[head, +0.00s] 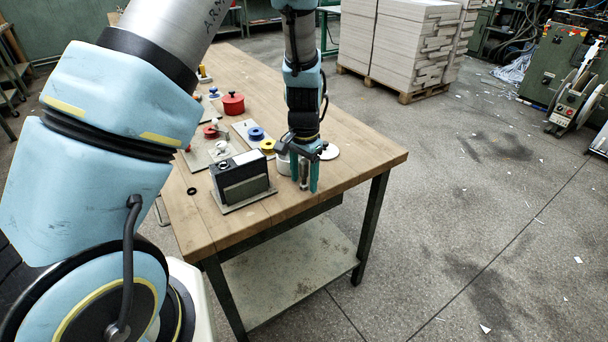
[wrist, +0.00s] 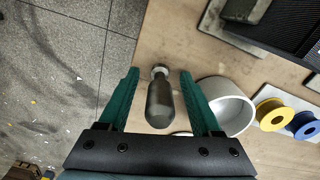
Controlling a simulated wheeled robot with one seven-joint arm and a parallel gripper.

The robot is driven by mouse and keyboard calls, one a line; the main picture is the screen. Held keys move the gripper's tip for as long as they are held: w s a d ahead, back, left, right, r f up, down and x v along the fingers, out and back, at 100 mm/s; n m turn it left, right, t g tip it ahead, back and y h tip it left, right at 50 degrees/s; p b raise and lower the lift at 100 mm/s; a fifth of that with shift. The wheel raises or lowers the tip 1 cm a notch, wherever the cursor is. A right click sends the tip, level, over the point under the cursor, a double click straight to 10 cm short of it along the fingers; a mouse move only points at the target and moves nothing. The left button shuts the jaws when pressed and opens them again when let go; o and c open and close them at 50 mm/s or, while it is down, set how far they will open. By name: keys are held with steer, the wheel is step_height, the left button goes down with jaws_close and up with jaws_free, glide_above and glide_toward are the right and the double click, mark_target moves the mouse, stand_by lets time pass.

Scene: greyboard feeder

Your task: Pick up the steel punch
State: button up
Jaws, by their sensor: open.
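The steel punch (wrist: 160,100) is a dark grey, rounded metal piece with a narrower neck and a light cap at its far end. In the wrist view it lies between the two green fingers of my gripper (wrist: 159,85), with a gap on each side. In the head view my gripper (head: 303,176) points down over the near part of the wooden table, and the punch (head: 304,174) shows as a grey piece between the fingers. The gripper is open. I cannot tell whether the punch touches the table.
A white round cup (wrist: 228,106) stands close beside the right finger. A black box (head: 240,178) on a plate is left of the gripper. Yellow (head: 268,146) and blue (head: 256,133) spools and a red pot (head: 233,103) stand farther back. The table's right end (head: 375,158) is clear.

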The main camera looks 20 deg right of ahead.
jaws_close()
stand_by(0.4)
